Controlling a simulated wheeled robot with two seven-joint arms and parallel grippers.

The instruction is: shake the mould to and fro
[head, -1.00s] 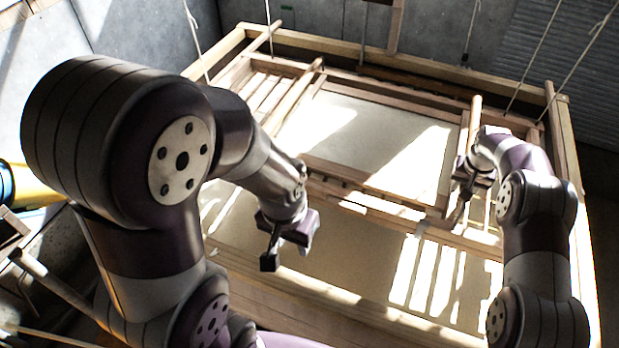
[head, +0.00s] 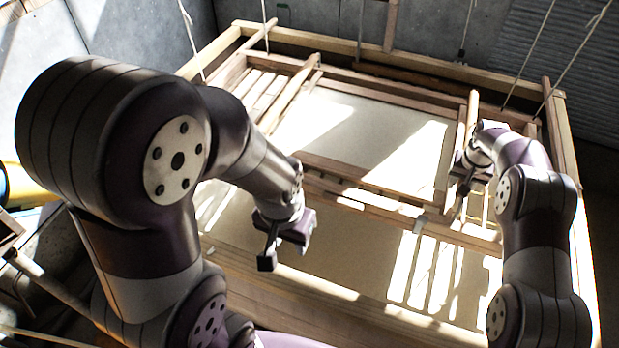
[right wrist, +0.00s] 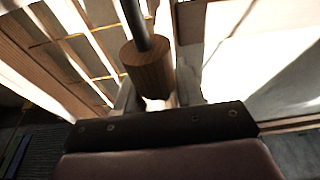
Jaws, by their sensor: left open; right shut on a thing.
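The mould (head: 378,138) is a wooden frame with a pale flat sheet, hung on cords over a large wooden vat (head: 300,268). Long wooden bars lie along its left and right sides. My right gripper (head: 460,190) is at the mould's right side, shut on its handle. My left gripper (head: 279,250) is open and empty, above the vat's near left part, apart from the mould.
Cords (head: 544,45) hang around the vat's back and sides. The vat's wooden rim (head: 350,47) surrounds the mould closely. Grey walls (head: 130,35) stand behind. A yellow object (head: 22,188) is at the far left. Pale vat surface (head: 350,250) lies open before the mould.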

